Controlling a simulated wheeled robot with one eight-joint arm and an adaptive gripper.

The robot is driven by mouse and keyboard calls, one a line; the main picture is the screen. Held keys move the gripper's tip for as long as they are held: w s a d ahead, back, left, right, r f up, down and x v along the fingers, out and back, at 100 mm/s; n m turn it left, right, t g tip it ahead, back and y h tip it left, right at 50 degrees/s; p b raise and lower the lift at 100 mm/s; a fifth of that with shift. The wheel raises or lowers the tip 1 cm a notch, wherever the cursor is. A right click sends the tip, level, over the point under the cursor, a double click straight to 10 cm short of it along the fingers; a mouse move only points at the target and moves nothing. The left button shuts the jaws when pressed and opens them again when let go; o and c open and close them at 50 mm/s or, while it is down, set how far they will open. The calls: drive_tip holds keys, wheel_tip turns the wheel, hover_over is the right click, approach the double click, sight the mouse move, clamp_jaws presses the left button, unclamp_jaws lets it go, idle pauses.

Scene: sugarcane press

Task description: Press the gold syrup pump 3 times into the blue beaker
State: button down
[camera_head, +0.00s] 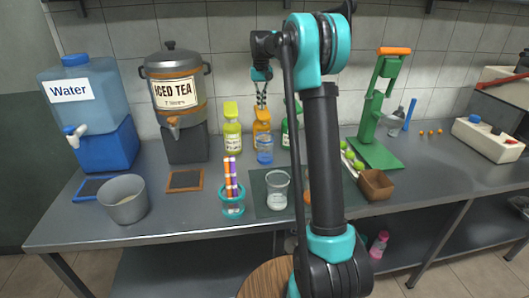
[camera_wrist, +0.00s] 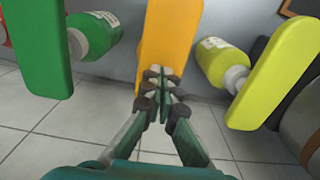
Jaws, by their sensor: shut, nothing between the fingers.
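The gold syrup pump (camera_head: 262,119) stands at the back of the counter, between a yellow-green pump bottle and a green one. The blue beaker (camera_head: 265,151) stands right in front of it, under its front side. My gripper (camera_head: 261,98) is shut and empty, pointing down just above the gold pump head. In the wrist view, my fingertips (camera_wrist: 160,92) overlap the near end of the gold pump head (camera_wrist: 168,42). I cannot tell whether they touch it. The beaker is not visible in the wrist view.
The yellow-green pump (camera_head: 232,128) and green pump (camera_head: 285,133) flank the gold one closely; the green one is partly behind my arm. A glass beaker (camera_head: 277,190) and a teal cup of colored sticks (camera_head: 232,206) stand nearer the front. A green press (camera_head: 376,115) is at right.

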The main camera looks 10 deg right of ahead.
drive_tip(key=shift+f, duration=0.2)
drive_tip(key=shift+r, duration=2.3)
drive_tip(key=shift+f, duration=0.15)
drive_tip(key=shift+f, duration=2.2)
drive_tip(key=shift+r, duration=2.35)
